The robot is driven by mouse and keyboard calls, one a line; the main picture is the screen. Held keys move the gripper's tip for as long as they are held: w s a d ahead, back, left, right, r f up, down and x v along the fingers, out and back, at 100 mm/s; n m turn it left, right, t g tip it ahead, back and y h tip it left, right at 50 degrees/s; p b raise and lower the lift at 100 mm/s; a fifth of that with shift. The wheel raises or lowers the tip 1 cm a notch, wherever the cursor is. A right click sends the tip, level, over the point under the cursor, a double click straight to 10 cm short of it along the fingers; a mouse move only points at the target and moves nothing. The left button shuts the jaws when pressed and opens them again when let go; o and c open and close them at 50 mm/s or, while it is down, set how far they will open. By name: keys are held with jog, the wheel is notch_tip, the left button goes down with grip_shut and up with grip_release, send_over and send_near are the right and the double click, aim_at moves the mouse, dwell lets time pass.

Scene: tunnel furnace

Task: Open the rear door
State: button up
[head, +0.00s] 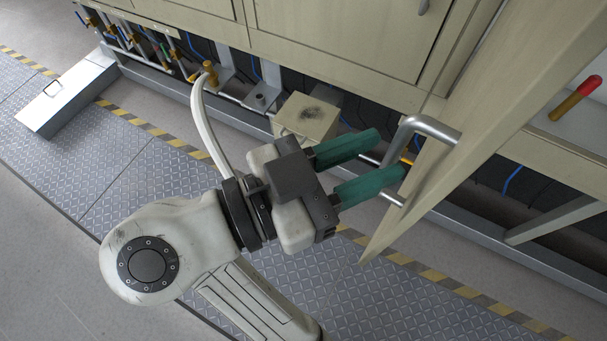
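The pale beige door (500,115) at the right stands swung out from the furnace, seen nearly edge-on, with its lower corner over the walkway. Its silver U-shaped handle (434,127) sticks out toward the left. My gripper (392,154) is at the handle, with its two green fingers spread apart and pointing right. The lower finger overlaps the handle bar in the picture and hides part of it. The upper fingertip ends just left of the bar. I cannot tell whether either finger touches it.
Behind is the furnace's beige body (340,35), with a beige box (306,118), valves and a white hose (206,120) below. A red-and-brass handle (576,98) is at far right. A metal box (70,92) lies left on the checkered walkway (130,160).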

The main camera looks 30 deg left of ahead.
jog(key=v, duration=0.7)
jog(key=shift+s+a, duration=0.1)
dwell(0.5)
